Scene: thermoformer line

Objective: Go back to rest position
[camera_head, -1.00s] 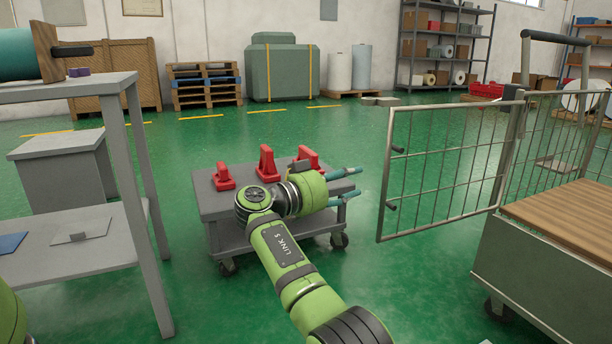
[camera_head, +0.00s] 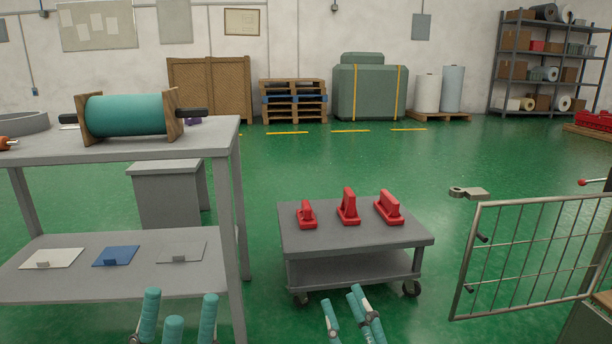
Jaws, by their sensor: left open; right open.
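My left gripper (camera_head: 178,312) shows at the bottom edge, left of centre. Its teal fingers point up and are spread open with nothing between them. My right gripper (camera_head: 348,312) is at the bottom edge near the centre. Its teal fingers are apart and empty. In the picture it lies just below the grey cart (camera_head: 350,238). Both arms behind the grippers are out of frame.
Three red handled tools (camera_head: 348,208) stand on the cart. At left a grey table (camera_head: 140,150) bears a teal roll (camera_head: 126,115) in wooden end plates; its lower shelf (camera_head: 140,285) holds flat plates. A wire gate (camera_head: 540,255) stands at right.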

